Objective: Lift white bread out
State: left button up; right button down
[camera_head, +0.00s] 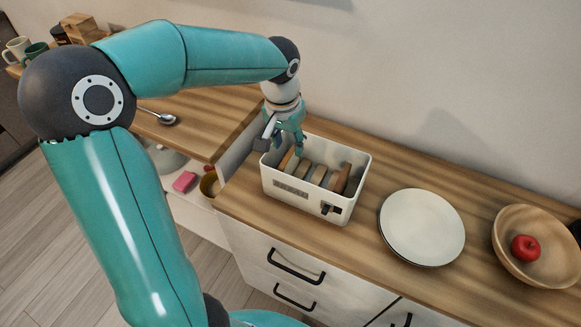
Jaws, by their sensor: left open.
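A white box-shaped toaster (310,202) stands on the wooden counter, with a dark control on its front face. Several upright bread slices sit in it side by side. They include a tan slice (287,160) at the left, paler slices (318,175) in the middle and a brown slice (343,178) at the right. I cannot tell for sure which is the white bread. My left gripper (294,148) is open, pointing down over the toaster's back left part, close to the slices. It hides part of the slices and rim. My right gripper is not in view.
A white plate (422,226) lies right of the toaster. Beyond it is a wooden bowl (535,258) with a red apple (525,248). Left are a spoon (160,117), mugs (18,48) and a pink sponge (185,181) low down. The wall closes off the back.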

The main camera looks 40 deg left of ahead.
aim_at(290, 163)
pick_arm(q)
jog(key=f, duration=0.5)
jog(key=w+f, duration=0.1)
jog(key=f, duration=0.2)
jog(key=shift+a+f, duration=0.2)
jog(key=shift+f, duration=0.05)
jog(key=shift+w, duration=0.1)
grip_shut()
